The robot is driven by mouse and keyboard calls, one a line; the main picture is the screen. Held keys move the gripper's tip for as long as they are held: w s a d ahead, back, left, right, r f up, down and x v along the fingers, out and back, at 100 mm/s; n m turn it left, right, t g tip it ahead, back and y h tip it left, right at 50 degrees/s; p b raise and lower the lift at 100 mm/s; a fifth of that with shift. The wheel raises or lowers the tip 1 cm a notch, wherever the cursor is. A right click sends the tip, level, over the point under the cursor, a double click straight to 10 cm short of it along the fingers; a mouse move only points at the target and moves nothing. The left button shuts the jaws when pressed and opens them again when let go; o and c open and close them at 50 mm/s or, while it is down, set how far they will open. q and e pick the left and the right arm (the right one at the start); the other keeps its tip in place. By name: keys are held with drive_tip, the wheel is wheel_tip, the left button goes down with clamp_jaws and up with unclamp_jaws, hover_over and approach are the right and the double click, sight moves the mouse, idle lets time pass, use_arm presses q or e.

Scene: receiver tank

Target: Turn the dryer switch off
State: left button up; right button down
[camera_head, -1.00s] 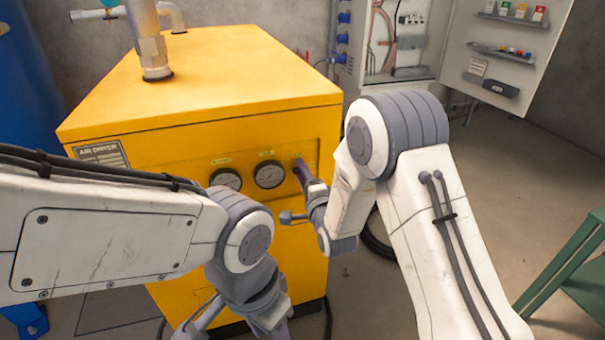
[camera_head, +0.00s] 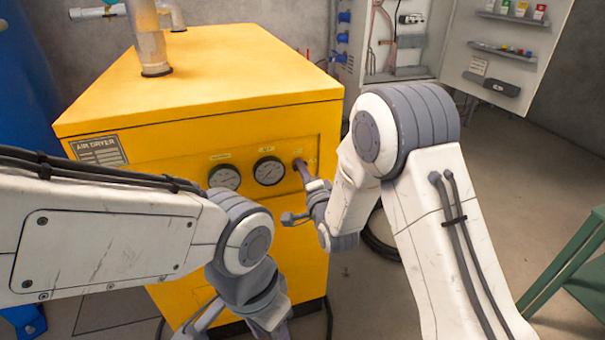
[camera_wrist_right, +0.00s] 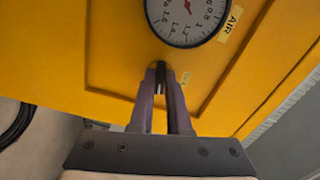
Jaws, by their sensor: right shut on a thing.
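The yellow air dryer (camera_head: 200,75) stands in front of me with a recessed front panel. My right gripper (camera_head: 299,164) is at the right end of this panel, right of the two gauges. In the right wrist view its two fingers (camera_wrist_right: 161,75) are shut on the small dark dryer switch (camera_wrist_right: 160,67). The fingers hide most of the switch, so its position cannot be read. My left arm crosses the lower left, low in front of the dryer. Its gripper (camera_head: 200,322) is partly cut off at the bottom edge.
Two round gauges, the left (camera_head: 224,178) and the right (camera_head: 269,171), sit beside the switch. An open grey cabinet (camera_head: 410,40) stands behind. A green stand (camera_head: 570,262) is at the right. The floor between is mostly clear.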

drive_tip(key=shift+f+n+b, duration=0.1)
drive_tip(key=shift+n+b, duration=3.8)
drive_tip(key=shift+n, duration=3.7)
drive_tip(key=c, duration=0.9)
unclamp_jaws()
drive_tip(key=shift+s, duration=0.1)
